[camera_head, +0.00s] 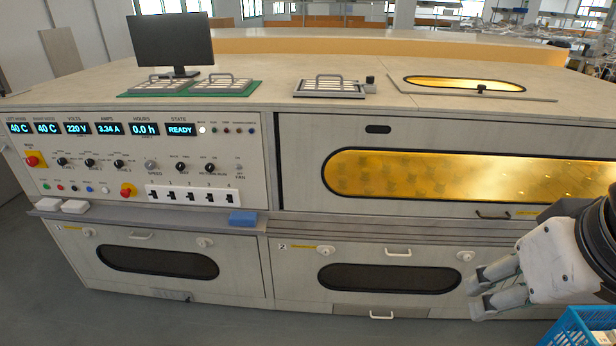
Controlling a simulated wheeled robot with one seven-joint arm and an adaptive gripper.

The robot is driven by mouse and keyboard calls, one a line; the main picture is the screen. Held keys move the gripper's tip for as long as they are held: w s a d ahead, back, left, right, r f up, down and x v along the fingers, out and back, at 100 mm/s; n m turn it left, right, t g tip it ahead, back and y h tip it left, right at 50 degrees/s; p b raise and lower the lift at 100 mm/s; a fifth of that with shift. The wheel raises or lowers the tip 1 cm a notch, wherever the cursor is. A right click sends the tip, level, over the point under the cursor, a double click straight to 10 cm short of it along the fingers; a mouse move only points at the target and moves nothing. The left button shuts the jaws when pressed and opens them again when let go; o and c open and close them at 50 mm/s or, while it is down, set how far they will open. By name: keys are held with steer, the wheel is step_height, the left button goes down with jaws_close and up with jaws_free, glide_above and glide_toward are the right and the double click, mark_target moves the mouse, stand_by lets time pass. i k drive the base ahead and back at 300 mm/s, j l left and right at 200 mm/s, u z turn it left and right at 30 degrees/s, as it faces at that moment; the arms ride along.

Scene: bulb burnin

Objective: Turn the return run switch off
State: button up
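The return run switch (209,167) is a small black knob on the white control panel (100,185) at the left of the machine. My gripper (472,294) is at the lower right, far to the right of the panel, in front of the lower doors. Its two pale fingers point left with a gap between them, and nothing shows in the gap.
Other knobs sit beside the switch, with a row of black switches (190,196) below. A blue block (243,218) and white blocks (75,206) lie on the ledge. A blue crate (575,330) stands at the lower right.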

mark_target(209, 167)
steer(key=u, duration=1.25)
